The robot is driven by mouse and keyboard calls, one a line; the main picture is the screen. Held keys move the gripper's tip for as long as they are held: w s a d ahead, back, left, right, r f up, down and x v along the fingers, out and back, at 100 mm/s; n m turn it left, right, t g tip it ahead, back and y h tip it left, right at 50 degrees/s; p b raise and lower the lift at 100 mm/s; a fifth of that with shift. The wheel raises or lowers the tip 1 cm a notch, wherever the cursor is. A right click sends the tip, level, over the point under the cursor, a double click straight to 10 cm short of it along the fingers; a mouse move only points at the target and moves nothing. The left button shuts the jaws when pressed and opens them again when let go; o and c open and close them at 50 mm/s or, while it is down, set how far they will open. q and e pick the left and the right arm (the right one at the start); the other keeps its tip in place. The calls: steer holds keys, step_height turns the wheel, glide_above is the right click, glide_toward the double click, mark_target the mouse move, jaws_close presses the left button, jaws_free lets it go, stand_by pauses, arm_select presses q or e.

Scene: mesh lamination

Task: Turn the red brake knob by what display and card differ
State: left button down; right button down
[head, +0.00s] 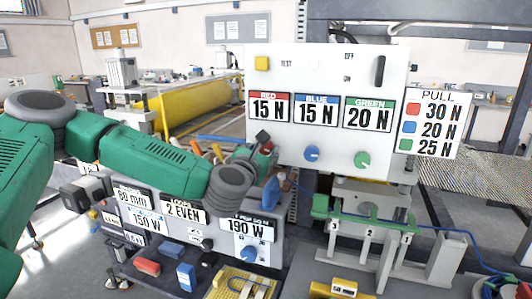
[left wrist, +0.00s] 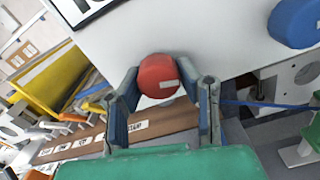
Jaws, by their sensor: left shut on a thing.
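The red knob (left wrist: 158,76) sits on the white panel (head: 330,62), between the two fingers of my left gripper (left wrist: 167,88) in the left wrist view. In the head view only a little of the red knob (head: 267,147) shows behind my left gripper (head: 262,149). The panel's displays read red (head: 269,107) 15 N, blue (head: 316,108) 15 N and green (head: 368,114) 20 N. The PULL card (head: 432,122) at its right reads red 30 N, blue 20 N and green 25 N. My right gripper is not in view.
A blue knob (head: 312,154) and a green knob (head: 362,160) stand right of the red one. A yellow button (head: 262,63) and a black switch handle (head: 380,71) are above. Below right is a green numbered bar (head: 368,226). A lower console (head: 128,222) carries several readouts.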

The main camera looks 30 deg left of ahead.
arm_select(q)
steer(key=m, duration=0.4)
steer(key=shift+a+f+m+b, duration=0.1)
steer(key=shift+f+m+b, duration=0.05)
steer(key=shift+m+b, duration=0.15)
steer(key=m, duration=0.4)
steer(key=shift+s+m, duration=0.1)
steer(key=shift+m, duration=0.2)
steer(key=m+p, duration=0.1)
steer(key=m, duration=0.4)
steer(key=shift+a, duration=0.1)
steer(key=m, duration=0.4)
steer(key=shift+m+p, duration=0.4)
steer(key=shift+m, duration=0.6)
steer(key=shift+s, duration=0.1)
steer(key=c, duration=1.2)
jaws_free()
steer(key=shift+o, duration=0.2)
